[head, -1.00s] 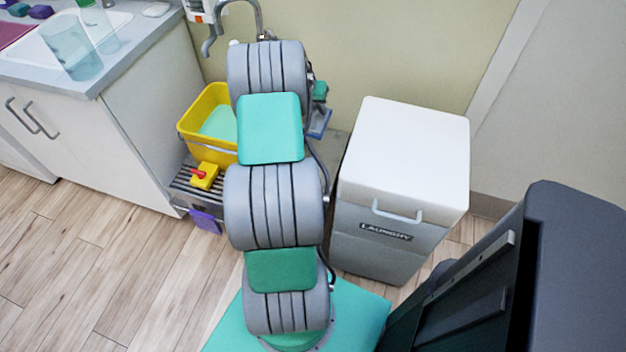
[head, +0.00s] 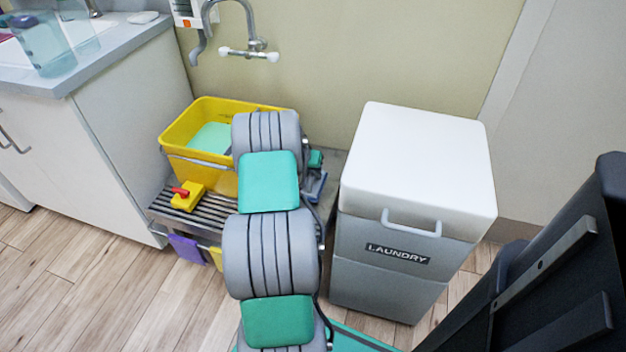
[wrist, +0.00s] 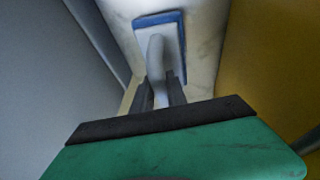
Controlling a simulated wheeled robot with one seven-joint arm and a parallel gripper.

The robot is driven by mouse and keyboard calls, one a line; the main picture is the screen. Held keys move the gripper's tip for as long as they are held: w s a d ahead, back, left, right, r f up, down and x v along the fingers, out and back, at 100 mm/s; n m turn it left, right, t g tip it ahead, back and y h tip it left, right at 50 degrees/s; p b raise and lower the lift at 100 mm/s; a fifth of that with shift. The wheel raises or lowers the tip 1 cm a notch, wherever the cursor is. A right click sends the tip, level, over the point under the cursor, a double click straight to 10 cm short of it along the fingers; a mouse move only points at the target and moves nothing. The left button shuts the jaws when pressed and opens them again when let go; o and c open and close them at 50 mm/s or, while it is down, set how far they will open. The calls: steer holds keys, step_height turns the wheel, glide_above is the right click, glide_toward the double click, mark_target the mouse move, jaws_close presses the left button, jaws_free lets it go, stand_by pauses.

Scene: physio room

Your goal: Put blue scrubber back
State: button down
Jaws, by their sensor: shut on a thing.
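The blue scrubber (wrist: 173,22) shows in the wrist view as a white pad with a blue rim and a pale grip. My gripper (wrist: 160,92) is shut on that grip, with its dark fingers on either side. In the head view, part of the blue scrubber (head: 319,188) shows just right of my arm, between the yellow bucket and the laundry bin. My arm hides most of the gripper there. I cannot tell whether the scrubber touches the surface beyond it.
A yellow bucket (head: 186,132) stands on a slatted grey rack (head: 212,212), with a yellow scrubber (head: 188,196) with a red grip beside it. A purple cloth (head: 187,248) hangs at the rack's front. The white-lidded laundry bin (head: 392,262) stands close on the right. Open floor lies front left.

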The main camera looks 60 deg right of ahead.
steer(key=shift+f, duration=0.6)
steer(key=c, duration=1.3)
jaws_free()
steer(key=shift+r, duration=0.4)
steer(key=p+v, duration=0.3)
steer(key=v, duration=0.8)
steer(key=shift+a+r, duration=0.15)
steer(key=shift+a, duration=0.05)
